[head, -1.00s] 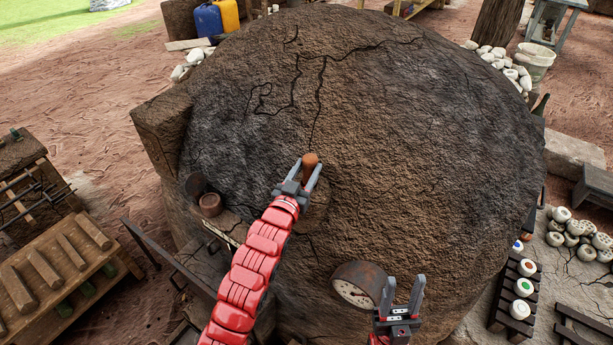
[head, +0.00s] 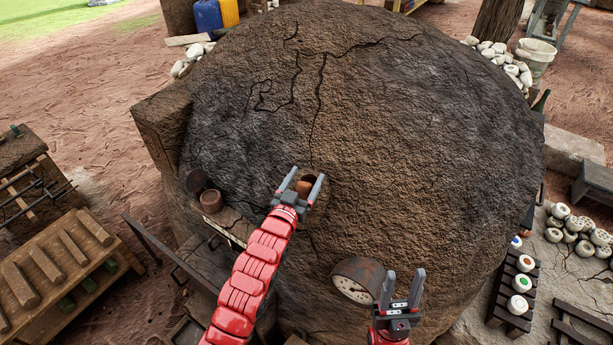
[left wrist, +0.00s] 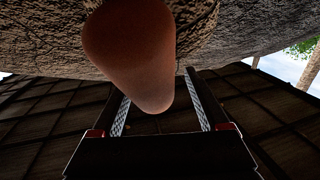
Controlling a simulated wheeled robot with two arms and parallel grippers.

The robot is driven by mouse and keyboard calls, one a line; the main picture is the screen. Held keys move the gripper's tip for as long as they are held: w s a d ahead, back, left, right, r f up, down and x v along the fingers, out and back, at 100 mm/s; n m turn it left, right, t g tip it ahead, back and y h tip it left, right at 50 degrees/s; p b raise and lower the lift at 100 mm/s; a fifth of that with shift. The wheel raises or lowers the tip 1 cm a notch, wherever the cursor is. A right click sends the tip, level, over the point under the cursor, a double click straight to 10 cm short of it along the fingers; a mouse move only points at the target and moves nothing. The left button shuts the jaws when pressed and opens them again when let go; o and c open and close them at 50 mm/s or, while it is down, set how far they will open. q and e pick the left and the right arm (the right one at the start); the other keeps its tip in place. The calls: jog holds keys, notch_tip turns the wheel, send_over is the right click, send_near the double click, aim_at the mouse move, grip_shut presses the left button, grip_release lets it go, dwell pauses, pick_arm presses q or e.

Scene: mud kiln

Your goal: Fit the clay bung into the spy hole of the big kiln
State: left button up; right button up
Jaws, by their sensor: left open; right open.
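The clay bung (head: 304,188) is an orange-brown tapered plug at the front face of the big kiln (head: 410,150). My left gripper (head: 302,180) is open, with one finger on each side of the bung. In the left wrist view the bung (left wrist: 140,50) lies against the rough kiln wall (left wrist: 45,35), its rounded end pointing down between the spread fingers (left wrist: 160,112). The spy hole is hidden behind the bung and gripper, so I cannot tell how deep the bung sits. My right gripper (head: 403,290) is open and empty, low in front of the kiln.
A round dial gauge (head: 355,281) stands at the kiln just left of my right gripper. A rack of coloured pots (head: 520,285) is at the right, a wooden bench (head: 60,265) at the left.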

pick_arm(q)
jog(key=b+v, duration=0.2)
jog(key=v, duration=0.9)
jog(key=shift+r, duration=0.1)
